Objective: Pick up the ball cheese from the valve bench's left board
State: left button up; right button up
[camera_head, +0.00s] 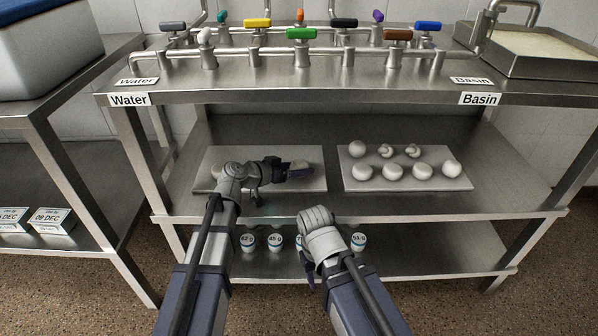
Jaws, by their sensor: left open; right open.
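The left board (312,155) is a pale slab on the middle shelf of the steel valve bench (300,97). One pale, rounded item (215,170), possibly the ball cheese, shows at its left end, partly hidden by my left wrist. My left gripper (300,170) reaches over this board with its fingers pointing right; it is open, and whether anything lies between or under its fingers is unclear. My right gripper (308,280) is open in front of the bench, lower than the middle shelf, its fingers mostly hidden by its own wrist.
A right board (408,184) holds several white round cheeses, some with knotted tops. Labelled white cups (358,242) stand on the lower shelf. Coloured valves (302,34) line the top. Another steel table (60,75) stands at left. The shelf's right end is clear.

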aim_at(297, 163)
pick_arm(q)
jog(key=shift+c, duration=0.2)
jog(key=c, duration=1)
jog(key=shift+r, duration=0.15)
notch_tip(297, 163, up, 10)
jog(key=p, duration=1)
